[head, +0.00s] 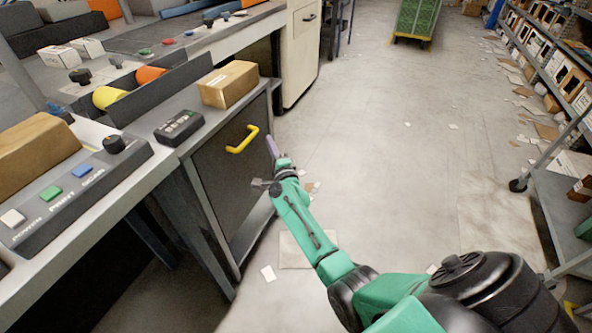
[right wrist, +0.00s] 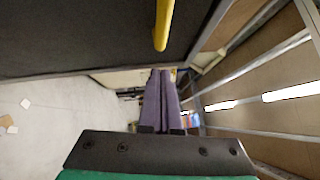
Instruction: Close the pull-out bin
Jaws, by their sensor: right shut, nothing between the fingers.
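The bin has a dark grey front panel (head: 222,185) under the grey bench top, with a yellow bar handle (head: 243,139) near its upper edge. How far the bin stands out is hard to tell. In the right wrist view the dark panel (right wrist: 80,35) fills the top, and the yellow handle (right wrist: 163,25) hangs down from the top edge. My right gripper (head: 271,146) is beside the panel's right edge, to the right of the handle and apart from it. Its purple fingers (right wrist: 162,75) are shut together and empty. My left gripper is not in view.
A cardboard box (head: 228,84) and a black device (head: 179,126) sit on the bench top. A button panel (head: 75,190) is at left. A shelf rack (head: 555,75) and a cart (head: 560,215) stand at right. The aisle floor (head: 400,130) is mostly clear, with scattered paper.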

